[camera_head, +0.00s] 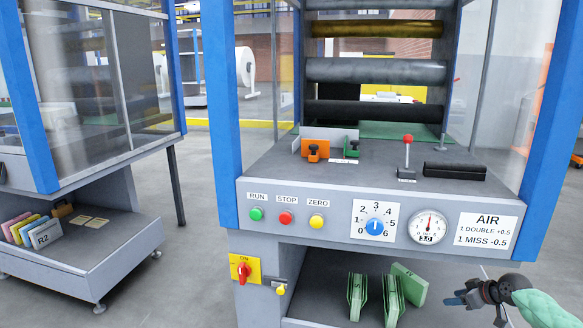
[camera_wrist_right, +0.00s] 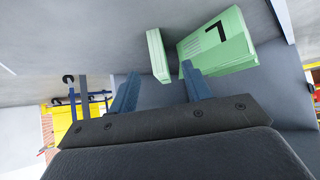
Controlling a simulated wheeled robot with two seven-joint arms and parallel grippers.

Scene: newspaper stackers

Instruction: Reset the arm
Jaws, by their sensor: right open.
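In the right wrist view the two blue fingers (camera_wrist_right: 160,90) point toward a green block marked with a dark character (camera_wrist_right: 218,45) and a thinner green piece (camera_wrist_right: 158,55). The fingertips look close to these, but I cannot tell whether they touch. In the head view several green pieces (camera_head: 391,300) stand on the lower shelf. My left gripper is not in view.
The machine's front panel has a blue dial (camera_head: 375,227), a pressure gauge (camera_head: 430,226) and coloured buttons (camera_head: 286,217). A red-knobbed lever (camera_head: 408,140) stands on its deck beside a black block (camera_head: 454,170). A second machine with a lower tray (camera_head: 110,245) stands at left. Grey floor lies between.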

